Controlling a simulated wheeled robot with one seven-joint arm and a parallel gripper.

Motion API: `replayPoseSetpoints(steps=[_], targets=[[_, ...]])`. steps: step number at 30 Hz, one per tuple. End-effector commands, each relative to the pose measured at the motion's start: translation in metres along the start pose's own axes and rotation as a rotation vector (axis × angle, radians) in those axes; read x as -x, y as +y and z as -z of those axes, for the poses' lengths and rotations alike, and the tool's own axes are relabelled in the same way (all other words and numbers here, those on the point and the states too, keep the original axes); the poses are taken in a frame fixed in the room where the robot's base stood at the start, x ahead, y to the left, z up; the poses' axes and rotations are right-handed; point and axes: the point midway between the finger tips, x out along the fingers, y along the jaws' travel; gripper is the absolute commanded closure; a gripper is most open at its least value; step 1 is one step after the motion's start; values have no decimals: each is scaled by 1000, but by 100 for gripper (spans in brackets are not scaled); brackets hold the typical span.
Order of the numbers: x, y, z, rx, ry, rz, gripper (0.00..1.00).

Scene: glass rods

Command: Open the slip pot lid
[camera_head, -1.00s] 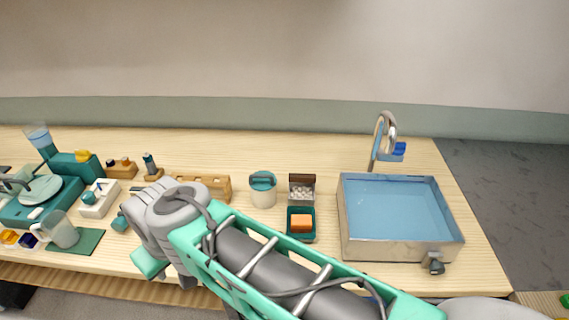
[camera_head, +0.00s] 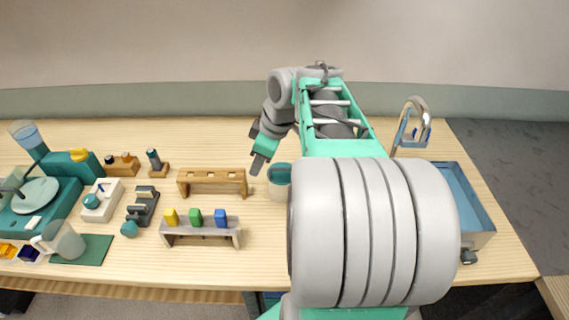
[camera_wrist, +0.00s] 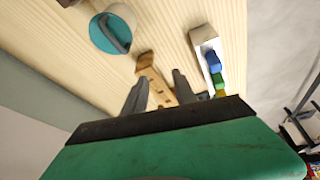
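The slip pot (camera_head: 280,190) is a cream pot with a teal lid (camera_head: 280,172). It stands on the table, partly hidden by my arm in the head view. In the wrist view the pot (camera_wrist: 124,14) is at the upper left, and its round lid (camera_wrist: 110,34) with a bar handle sits on top. My gripper (camera_head: 257,164) is just left of the pot and above the table in the head view. In the wrist view its two fingers (camera_wrist: 160,90) are apart with nothing held between them. The lid lies off to one side of the fingers.
A wooden rack (camera_head: 212,174) stands left of the pot. A grey rack with yellow, green and blue blocks (camera_head: 200,229) is in front of it.

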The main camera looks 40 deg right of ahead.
Motion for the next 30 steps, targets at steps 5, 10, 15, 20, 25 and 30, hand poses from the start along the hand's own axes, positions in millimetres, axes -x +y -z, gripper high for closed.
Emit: replayPoseSetpoints(steps=[5, 10, 15, 20, 25, 30], targets=[[7, 62, -56, 222, 58, 10, 67], [6, 75, -73, 309, 80, 8, 67], [-21, 73, -69, 314, 81, 12, 67], [-50, 73, -66, 312, 80, 10, 67], [-67, 73, -65, 311, 79, 8, 67], [-68, 73, -66, 311, 79, 6, 67]])
